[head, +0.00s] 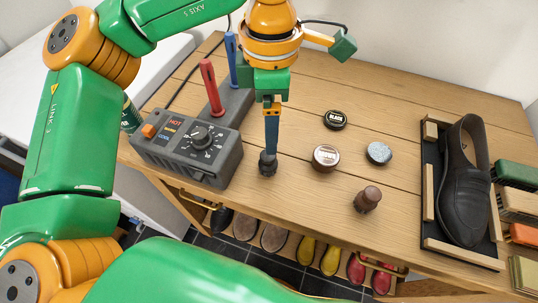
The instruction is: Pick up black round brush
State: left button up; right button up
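The black round brush (268,168) stands on the wooden bench, left of the polish tins. My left gripper (270,150) points straight down over it, with the fingertips at the top of the brush. The fingers are seen nearly edge-on and look like one narrow blue-grey strip, so the gap between them does not show. The brush's upper part is partly hidden by the fingertips, and I cannot tell whether they grip it. A similar brown round brush (367,199) stands upright to the right, near the front edge. My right gripper is not in view.
A control box (187,147) with a dial and red and blue-handled tools stands left of the gripper. Three tins (326,158) sit to the right. A tray (429,190) holds a dark shoe, with several blocks beyond. Footwear (330,258) sits below the bench.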

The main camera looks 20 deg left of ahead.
pick_arm(q)
jog(key=b, duration=0.3)
send_over(269, 157)
notch_tip(269, 157, down, 5)
jog(key=shift+d+r, duration=0.1)
jog(key=shift+r, duration=0.1)
jog(key=f, duration=0.4)
jog(key=f+p, duration=0.1)
jog(key=f, duration=0.2)
jog(key=shift+w+a, duration=0.25)
jog(key=shift+r, duration=0.1)
grip_shut()
jog(key=shift+r, duration=1.6)
jog(key=s+d+r+b, duration=0.2)
jog(key=s+d+r, duration=0.2)
jog(key=s+r, duration=0.5)
jog(key=s, duration=0.4)
jog(key=shift+s+r+b, duration=0.25)
jog(key=shift+r+b, duration=0.15)
jog(key=c, duration=0.7)
grip_release()
jog(key=c, duration=0.6)
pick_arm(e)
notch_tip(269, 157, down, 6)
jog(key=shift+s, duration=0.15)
